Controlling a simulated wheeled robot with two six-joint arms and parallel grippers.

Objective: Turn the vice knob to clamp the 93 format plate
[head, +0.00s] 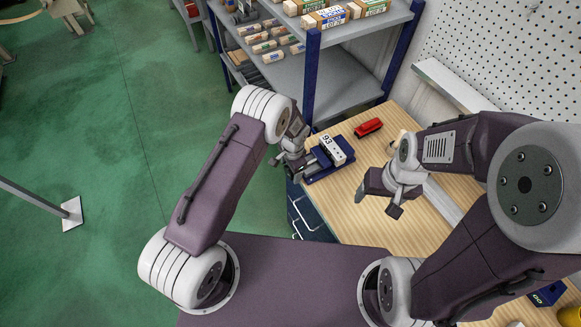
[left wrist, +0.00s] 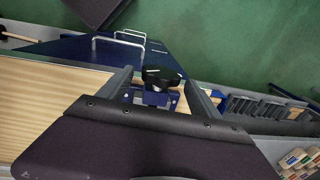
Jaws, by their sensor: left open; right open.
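The format plate (head: 334,151) is a pale block marked 93, seated in the blue vice (head: 318,161) on the wooden bench in the head view. The dark vice knob (left wrist: 162,78) shows in the left wrist view, with the blue vice body (left wrist: 152,98) behind it. The two fingers of my left gripper (left wrist: 163,88) stand open on either side of the knob; contact cannot be told. In the head view my left gripper (head: 291,166) is at the vice's left end. My right gripper (head: 378,200) is open and empty above the bench, right of the vice.
A red object (head: 368,127) lies on the wooden bench (head: 375,232) behind the vice. A shelf (head: 285,72) with several wrapped packages stands beyond. A pegboard wall (head: 490,50) borders the bench at the back right. Blue drawers (head: 305,212) are below the bench edge.

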